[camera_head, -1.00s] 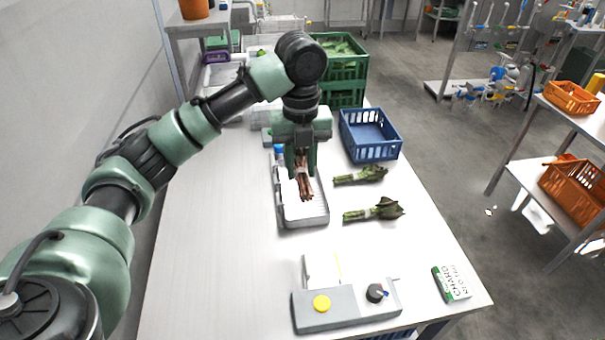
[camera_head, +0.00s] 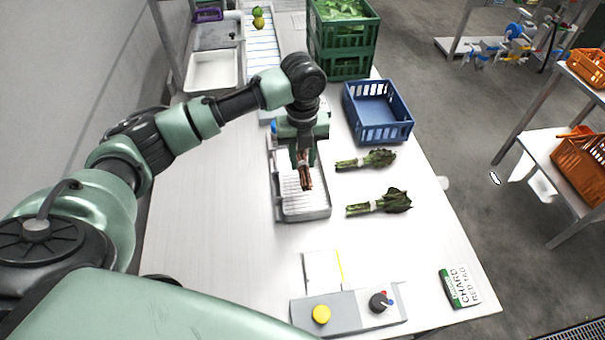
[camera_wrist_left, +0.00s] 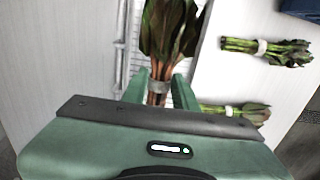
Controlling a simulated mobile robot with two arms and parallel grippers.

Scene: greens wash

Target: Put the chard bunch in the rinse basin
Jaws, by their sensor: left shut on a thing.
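My left gripper (camera_head: 302,158) is shut on a chard bunch (camera_head: 306,178) with reddish stems, over the grey racked tray (camera_head: 315,213). In the head view the stems hang below the fingers; I cannot tell whether they touch the rack. In the left wrist view the bunch (camera_wrist_left: 168,35) shows dark leaves and a pale band between the fingers (camera_wrist_left: 160,90). A white basin (camera_head: 212,72), likely the rinse basin, is at the back left, away from the gripper. My right gripper is not in view.
Two green bunches (camera_head: 366,160) (camera_head: 380,203) lie right of the tray. A blue crate (camera_head: 380,128) and stacked green crates (camera_head: 342,65) stand behind. A control box (camera_head: 345,312) and a chard card (camera_head: 460,287) are in front. The table's left side is clear.

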